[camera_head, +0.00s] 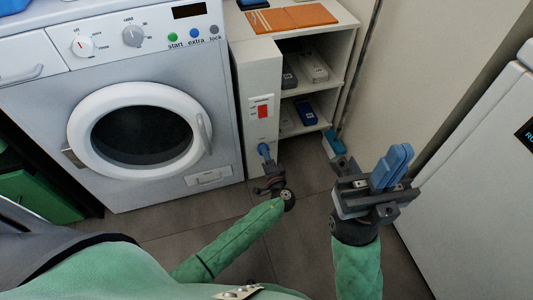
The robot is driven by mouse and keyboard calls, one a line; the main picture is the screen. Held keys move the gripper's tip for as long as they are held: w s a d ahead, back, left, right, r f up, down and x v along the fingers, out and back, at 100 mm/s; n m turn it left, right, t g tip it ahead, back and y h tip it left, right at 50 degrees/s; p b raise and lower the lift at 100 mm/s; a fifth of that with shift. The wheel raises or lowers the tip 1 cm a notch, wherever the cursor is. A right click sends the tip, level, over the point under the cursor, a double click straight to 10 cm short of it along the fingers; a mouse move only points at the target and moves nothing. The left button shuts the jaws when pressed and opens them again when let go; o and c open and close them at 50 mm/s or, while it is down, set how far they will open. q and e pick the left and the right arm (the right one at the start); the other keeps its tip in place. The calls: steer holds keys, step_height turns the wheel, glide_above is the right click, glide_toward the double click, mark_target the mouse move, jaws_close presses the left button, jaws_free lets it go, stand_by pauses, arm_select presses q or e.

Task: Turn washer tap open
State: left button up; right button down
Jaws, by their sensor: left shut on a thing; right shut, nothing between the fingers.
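My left gripper (264,151) reaches the front of the narrow white panel (256,74) right of the washing machine, with its blue fingertips low on that panel. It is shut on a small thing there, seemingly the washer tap. The tap itself is hidden by the fingers, so I cannot tell how it is turned. A white plate with a red part (262,107) sits on the panel just above the fingertips. My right gripper (392,166) is in front of the right side of the shelves, its blue fingers shut together and empty.
The washing machine (226,110) stands at left with its round door closed. Open shelves (330,70) with several small items stand right of the panel, an orange board (300,18) on top. A white appliance (470,180) is at far right. Bare tiled floor (175,222) lies in front.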

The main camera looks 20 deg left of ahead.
arm_select(q)
steer(key=shift+m, duration=0.6)
steer(key=o, duration=1)
steer(key=p+v, duration=0.1)
steer(key=v, duration=0.6)
steer(key=shift+s+d+p, duration=0.3)
steer(key=shift+p, duration=0.05)
steer(key=shift+w, duration=0.1)
